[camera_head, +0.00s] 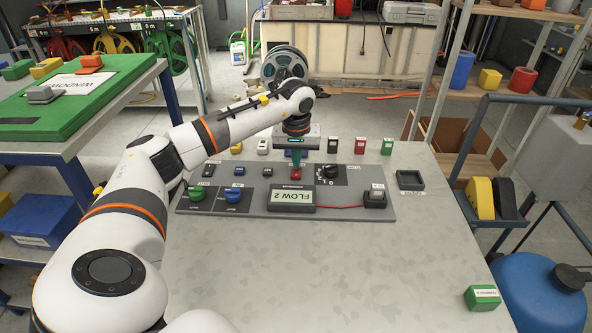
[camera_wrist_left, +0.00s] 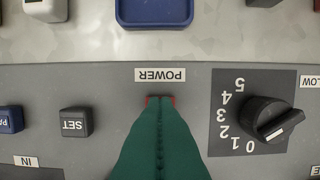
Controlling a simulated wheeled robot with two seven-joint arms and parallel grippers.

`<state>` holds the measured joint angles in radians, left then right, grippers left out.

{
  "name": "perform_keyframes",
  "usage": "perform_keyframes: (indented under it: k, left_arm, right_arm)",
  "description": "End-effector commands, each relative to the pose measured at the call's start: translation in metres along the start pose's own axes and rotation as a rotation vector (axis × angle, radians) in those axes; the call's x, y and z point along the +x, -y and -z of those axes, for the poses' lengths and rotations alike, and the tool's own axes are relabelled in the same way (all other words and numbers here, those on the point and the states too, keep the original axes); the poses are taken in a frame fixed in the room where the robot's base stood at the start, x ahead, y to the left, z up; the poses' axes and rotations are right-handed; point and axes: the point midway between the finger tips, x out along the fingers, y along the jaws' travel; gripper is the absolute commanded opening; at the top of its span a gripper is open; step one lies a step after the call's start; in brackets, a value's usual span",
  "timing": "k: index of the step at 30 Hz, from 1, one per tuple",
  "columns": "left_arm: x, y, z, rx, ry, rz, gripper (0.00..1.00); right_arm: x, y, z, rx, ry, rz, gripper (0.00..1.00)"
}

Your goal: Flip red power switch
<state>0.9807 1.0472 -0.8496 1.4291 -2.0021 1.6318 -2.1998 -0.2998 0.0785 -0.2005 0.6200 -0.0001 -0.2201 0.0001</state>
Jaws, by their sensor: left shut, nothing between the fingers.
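The red power switch (camera_head: 297,174) is on the grey control panel (camera_head: 250,207), near its far edge. In the left wrist view only slivers of the red switch (camera_wrist_left: 173,101) show around my fingertips, beside a POWER label (camera_wrist_left: 160,75). My left gripper (camera_head: 296,165) points down at the switch with green fingers. In the left wrist view the left gripper (camera_wrist_left: 160,102) is shut with nothing between its fingers, and its tips cover most of the switch. I cannot tell if they touch it or which way the switch is set. My right gripper is not in view.
A black dial (camera_wrist_left: 271,118) is right of the switch in the left wrist view, and a SET button (camera_wrist_left: 76,122) is left. A FLOW 2 display (camera_head: 292,197) sits nearer me. Small blocks line the panel's far side.

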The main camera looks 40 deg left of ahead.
Motion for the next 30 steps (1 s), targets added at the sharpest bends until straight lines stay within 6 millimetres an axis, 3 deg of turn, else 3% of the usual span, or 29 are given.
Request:
perform_keyframes:
  k: [21,30]
  left_arm:
    - [-0.062,0.0,-0.01,-0.001,0.003,0.001,0.0]
    - [-0.065,0.0,-0.01,-0.001,0.002,0.001,0.0]
  right_arm:
    - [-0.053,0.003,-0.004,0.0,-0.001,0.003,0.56]
    - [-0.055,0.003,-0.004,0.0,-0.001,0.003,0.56]
